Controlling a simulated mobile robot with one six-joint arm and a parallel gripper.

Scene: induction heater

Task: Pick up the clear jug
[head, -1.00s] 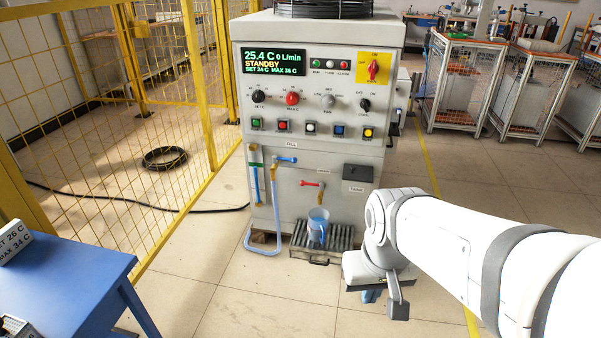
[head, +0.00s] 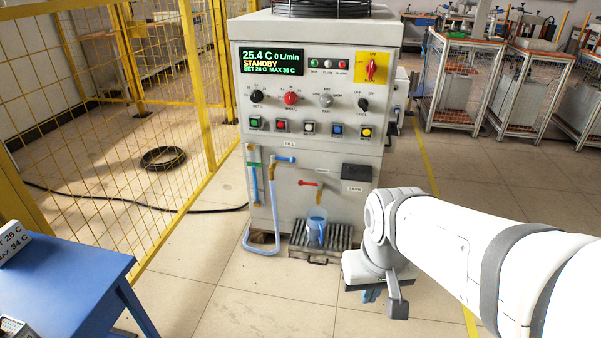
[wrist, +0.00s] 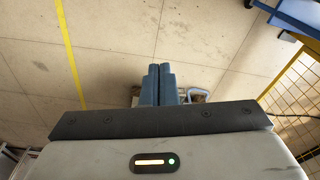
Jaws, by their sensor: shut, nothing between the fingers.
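The clear jug (head: 316,228) stands upright on a slatted metal grate at the foot of the heater cabinet, below a tap with a red lever (head: 308,184). It looks blue, as if it holds water. My gripper (head: 369,296) is to the right of the jug and nearer to me, apart from it. In the wrist view its two blue fingers (wrist: 158,85) are pressed together with nothing between them. I cannot make out the jug in the wrist view; the fingers and gripper body hide much there.
The grate (head: 340,236) sits against the heater cabinet (head: 310,150). A pale blue hose (head: 248,235) loops at its left. A yellow mesh fence (head: 150,110) and a blue table (head: 60,270) are on the left. Open tiled floor lies in front of the grate.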

